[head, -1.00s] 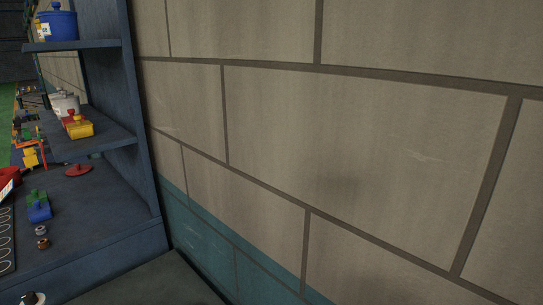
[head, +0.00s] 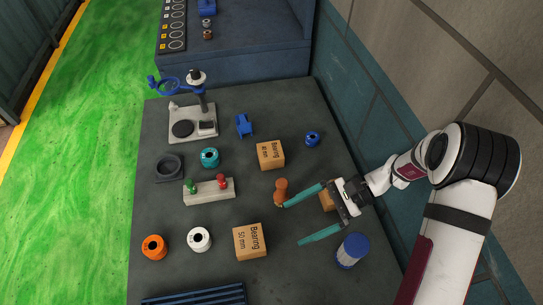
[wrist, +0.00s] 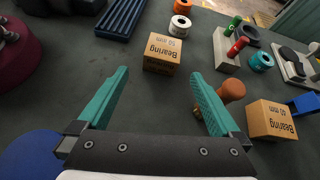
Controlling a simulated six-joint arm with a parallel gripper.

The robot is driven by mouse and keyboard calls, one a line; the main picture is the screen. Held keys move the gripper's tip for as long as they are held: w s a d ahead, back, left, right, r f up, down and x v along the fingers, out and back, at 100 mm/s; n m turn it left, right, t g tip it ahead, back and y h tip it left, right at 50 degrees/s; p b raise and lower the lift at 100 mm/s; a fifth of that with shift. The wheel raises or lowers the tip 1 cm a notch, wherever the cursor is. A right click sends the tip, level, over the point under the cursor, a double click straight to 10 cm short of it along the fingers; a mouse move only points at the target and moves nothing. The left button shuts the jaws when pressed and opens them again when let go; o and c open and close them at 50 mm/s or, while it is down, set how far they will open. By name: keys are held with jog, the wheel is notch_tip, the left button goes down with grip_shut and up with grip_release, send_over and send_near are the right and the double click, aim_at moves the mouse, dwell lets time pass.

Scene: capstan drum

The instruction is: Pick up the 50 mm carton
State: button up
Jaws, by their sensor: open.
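The 50 mm carton (head: 249,241) is a brown box labelled "Bearing 50 mm", standing on the dark table. In the wrist view, the 50 mm carton (wrist: 162,53) is ahead of the fingers, roughly between their lines. My gripper (head: 292,224) has two teal fingers spread wide, pointing left toward the carton. The gripper (wrist: 159,75) is open and empty, and its tips are apart from the carton.
A similar smaller-numbered Bearing carton (head: 270,155) stands farther back. An orange-brown knobbed piece (head: 280,190) is close to the upper finger. A blue-topped canister (head: 352,250) stands near the lower finger. A white ring (head: 199,239) and orange ring (head: 153,247) lie left.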

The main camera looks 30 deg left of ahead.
aim_at(253, 238)
jog(key=shift+s+a+f+m+y, duration=0.3)
jog(key=shift+a+f+m+y, duration=0.05)
jog(key=shift+f+m, duration=0.15)
jog(key=shift+s+a+f+m+y, duration=0.3)
jog(key=shift+f+m+y, duration=0.1)
jog(key=shift+f, duration=0.1)
jog(key=x, duration=1.1)
jog(key=shift+s+a, duration=0.1)
jog(key=shift+s, duration=0.3)
jog(key=shift+r, duration=0.1)
jog(key=c, duration=1.4)
jog(key=shift+c, duration=0.2)
